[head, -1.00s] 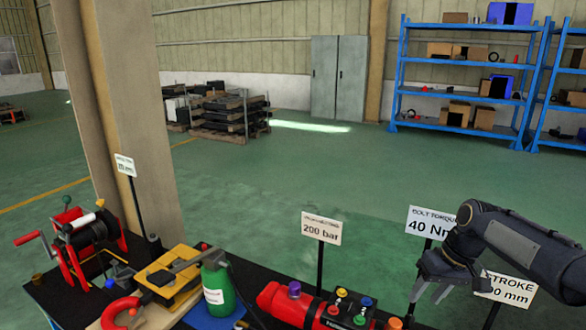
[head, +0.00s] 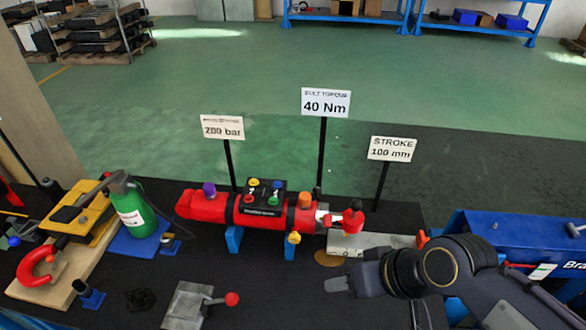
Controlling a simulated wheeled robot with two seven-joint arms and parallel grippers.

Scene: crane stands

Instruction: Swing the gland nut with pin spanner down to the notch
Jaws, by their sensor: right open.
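A red hydraulic cylinder (head: 258,213) lies on blue supports on the black bench top. At its right end is a silver gland section (head: 321,218), with a red-ended part (head: 352,215) beside it that looks like the pin spanner. I cannot make out the notch. My right gripper (head: 345,268) is open and empty, below and in front of that end, apart from it. It hides part of the grey plate there. My left gripper is out of view.
A blue box-shaped machine (head: 520,240) stands at the right. Signs on posts rise behind the cylinder, including the 40 Nm sign (head: 326,102) and STROKE sign (head: 392,148). A grey plate with a red-knobbed lever (head: 190,303) lies in front. A green bottle (head: 133,208) stands left.

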